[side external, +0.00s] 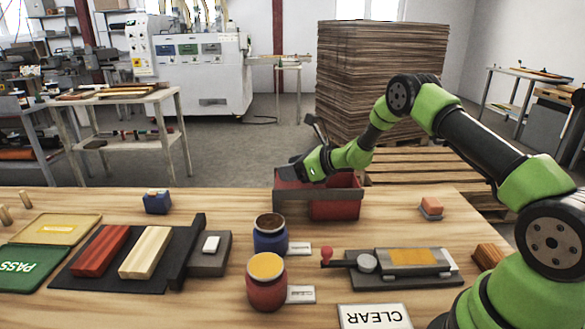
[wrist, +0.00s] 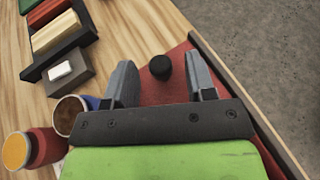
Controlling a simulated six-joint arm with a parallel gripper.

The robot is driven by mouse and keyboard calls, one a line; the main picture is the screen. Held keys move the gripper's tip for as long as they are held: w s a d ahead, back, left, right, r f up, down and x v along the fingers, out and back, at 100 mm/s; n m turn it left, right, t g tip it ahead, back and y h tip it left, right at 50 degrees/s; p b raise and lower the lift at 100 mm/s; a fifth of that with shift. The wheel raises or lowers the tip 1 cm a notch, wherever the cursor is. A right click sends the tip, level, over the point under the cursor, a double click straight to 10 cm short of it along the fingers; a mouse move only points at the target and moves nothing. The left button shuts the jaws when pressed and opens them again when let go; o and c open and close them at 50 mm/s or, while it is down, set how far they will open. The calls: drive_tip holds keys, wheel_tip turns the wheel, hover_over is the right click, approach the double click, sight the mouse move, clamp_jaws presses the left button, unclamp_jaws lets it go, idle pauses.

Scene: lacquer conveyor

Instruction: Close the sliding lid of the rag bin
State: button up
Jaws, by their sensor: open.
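The rag bin (side external: 335,210) is a red box with a grey rail along its top, at the back of the table in the side view. In the wrist view, a flat red panel (wrist: 150,92) that looks like its lid carries a round black knob (wrist: 160,67). My gripper (side external: 296,170) is over the left part of the bin. In the wrist view my gripper (wrist: 160,80) is open, with the knob between its spread fingers and gaps on both sides. My arm hides part of the bin's top, so the opening is not clearly seen.
A blue jar (side external: 270,238) and a red jar (side external: 267,285) stand in front of the bin. A dark fixture (side external: 130,285) with wood blocks lies left. A metal device (side external: 405,265) lies right. A small blue box (side external: 157,203) stands back left, with bare table between.

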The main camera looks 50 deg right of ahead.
clamp_jaws()
drive_tip(key=s+d, duration=0.6)
drive_tip(key=shift+s+d, duration=0.3)
drive_tip(key=shift+d, duration=0.05)
unclamp_jaws()
drive_tip(key=v, duration=1)
drive_tip(key=shift+a, duration=0.1)
